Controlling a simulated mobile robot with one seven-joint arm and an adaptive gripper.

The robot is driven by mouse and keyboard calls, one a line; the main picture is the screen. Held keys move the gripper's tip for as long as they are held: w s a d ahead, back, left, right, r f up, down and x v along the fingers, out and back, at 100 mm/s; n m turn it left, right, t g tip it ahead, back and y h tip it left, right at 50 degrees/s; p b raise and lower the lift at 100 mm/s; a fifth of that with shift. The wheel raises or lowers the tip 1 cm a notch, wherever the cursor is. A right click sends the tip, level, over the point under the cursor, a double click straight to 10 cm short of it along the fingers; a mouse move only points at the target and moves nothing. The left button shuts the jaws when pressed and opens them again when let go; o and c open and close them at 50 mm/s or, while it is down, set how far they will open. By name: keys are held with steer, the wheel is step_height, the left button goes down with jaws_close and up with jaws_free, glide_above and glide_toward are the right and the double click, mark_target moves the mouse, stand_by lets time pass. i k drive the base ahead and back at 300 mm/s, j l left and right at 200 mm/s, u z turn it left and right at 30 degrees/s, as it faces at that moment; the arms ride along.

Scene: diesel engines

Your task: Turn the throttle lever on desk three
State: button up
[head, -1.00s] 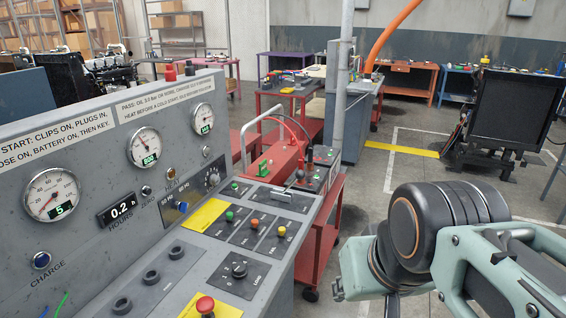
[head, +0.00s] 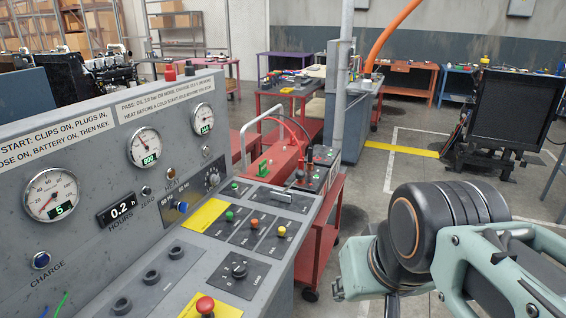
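A grey control desk (head: 60,112) with a sloping gauge panel fills the left and centre of the head view. At the far end of its top is a dark slotted plate (head: 277,198) with a small pale lever (head: 290,187) standing near it. I cannot read a label that names it as the throttle lever, and no desk number is readable. My arm shows at the lower right, to the right of the desk and apart from it. No gripper fingertips can be made out, and nothing is seen touching the lever.
The desk top carries coloured push buttons (head: 255,223), a black rotary knob (head: 239,271) and a red mushroom button (head: 205,305). A red cart (head: 322,232) and a grey post (head: 341,85) stand beyond the desk. Open floor (head: 375,175) lies to the right.

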mark_target(300, 175)
steer(key=i+l, duration=0.4)
steer(key=i, duration=0.15)
steer(key=i+l, duration=0.4)
steer(key=i, duration=0.15)
steer(key=l+z, duration=0.05)
